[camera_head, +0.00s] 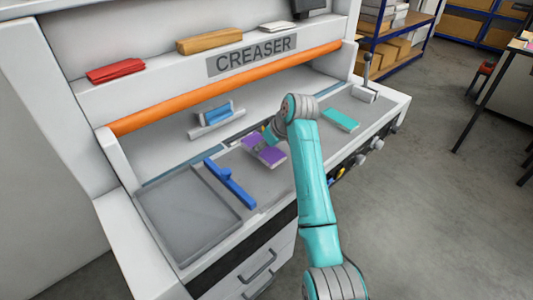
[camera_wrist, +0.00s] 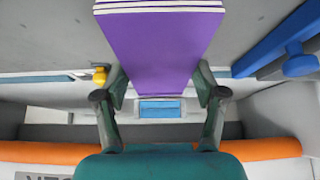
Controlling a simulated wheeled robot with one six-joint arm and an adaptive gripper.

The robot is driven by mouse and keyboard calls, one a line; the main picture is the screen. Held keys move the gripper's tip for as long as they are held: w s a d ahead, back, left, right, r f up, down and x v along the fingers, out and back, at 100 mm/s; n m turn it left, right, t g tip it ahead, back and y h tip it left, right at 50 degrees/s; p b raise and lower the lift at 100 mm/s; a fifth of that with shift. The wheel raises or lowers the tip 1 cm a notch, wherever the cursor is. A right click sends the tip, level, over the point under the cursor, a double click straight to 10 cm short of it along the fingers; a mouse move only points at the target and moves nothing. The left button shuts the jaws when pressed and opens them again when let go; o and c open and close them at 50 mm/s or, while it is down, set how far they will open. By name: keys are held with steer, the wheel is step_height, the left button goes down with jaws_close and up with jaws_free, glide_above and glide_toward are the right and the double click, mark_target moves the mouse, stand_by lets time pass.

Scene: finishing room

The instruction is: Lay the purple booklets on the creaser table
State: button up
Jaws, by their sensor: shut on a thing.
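The purple booklets (camera_head: 273,158) are a small stack over the grey creaser table (camera_head: 290,173), near its middle. In the wrist view the stack (camera_wrist: 160,45) shows a flat purple cover and several pale page edges at its far end. My gripper (camera_head: 262,148) is shut on the stack, with one finger on each side of it in the wrist view (camera_wrist: 160,88). I cannot tell whether the stack touches the table or hangs just above it. My gripper hides part of the stack in the head view.
A blue bar with a knob (camera_head: 230,184) lies left of the booklets, beside a grey tray (camera_head: 190,222). A teal booklet (camera_head: 341,120) lies to the right, before a lever (camera_head: 366,88). An orange roller (camera_head: 230,88) spans the back. Bare table lies between these.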

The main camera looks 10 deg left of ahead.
mark_target(268, 151)
steer(key=shift+f, duration=1.75)
steer(key=shift+f, duration=0.2)
steer(key=o, duration=1.2)
steer(key=shift+r, duration=0.15)
steer(key=shift+d+r, duration=0.2)
steer(key=shift+r, duration=0.1)
steer(key=v, duration=1.1)
steer(key=shift+s+r, duration=0.15)
steer(key=shift+s, duration=0.05)
